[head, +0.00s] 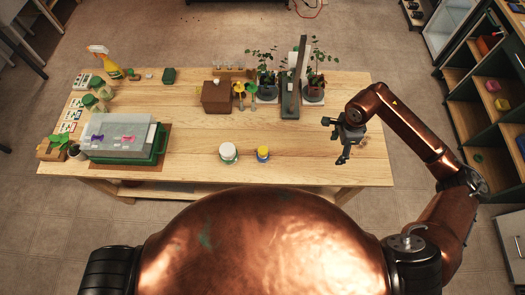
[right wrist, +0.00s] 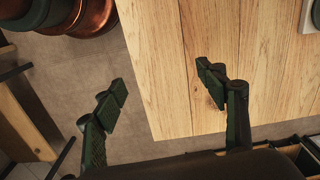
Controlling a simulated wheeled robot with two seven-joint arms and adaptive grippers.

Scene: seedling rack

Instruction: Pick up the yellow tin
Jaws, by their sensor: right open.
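The yellow tin (head: 262,154) stands upright near the front edge of the wooden table, at the middle. It is small, with a blue top or band that is too small to make out. My right gripper (head: 334,141) is over the right part of the table, right of the tin and apart from it. In the right wrist view its two fingers (right wrist: 160,80) are spread with nothing between them, above the table's edge and the floor. The tin does not show in the right wrist view. My left gripper is not in view.
A white-lidded jar (head: 228,153) stands just left of the tin. A green crate with a clear lid (head: 122,135) is at the left. A brown box (head: 216,97) and potted seedlings (head: 313,88) stand farther back. The table between tin and right gripper is clear.

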